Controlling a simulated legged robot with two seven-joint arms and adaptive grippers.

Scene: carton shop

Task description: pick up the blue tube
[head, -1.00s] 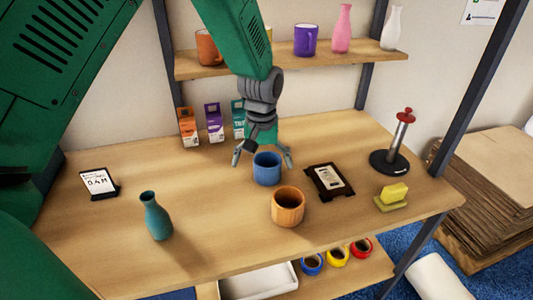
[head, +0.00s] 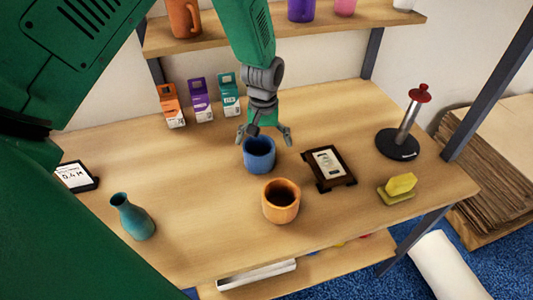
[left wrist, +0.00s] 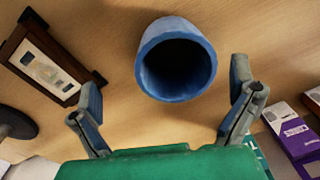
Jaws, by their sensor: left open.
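The blue tube (head: 259,158) stands upright on the wooden table, just behind an orange-brown cup. It is a short, wide cylinder with an open, dark top. My left gripper (head: 264,139) is open and empty at the back of the tube, its fingers spread to either side of the rim. In the left wrist view the tube (left wrist: 150,80) shows its open end between and beyond the two fingers, with no clear contact. My right gripper is not in view.
The orange-brown cup (head: 281,205) stands close in front of the tube. A dark-framed plaque (head: 328,168) lies to the right. Small cartons (head: 201,99) stand at the back. A teal vase (head: 133,217) is at the front left.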

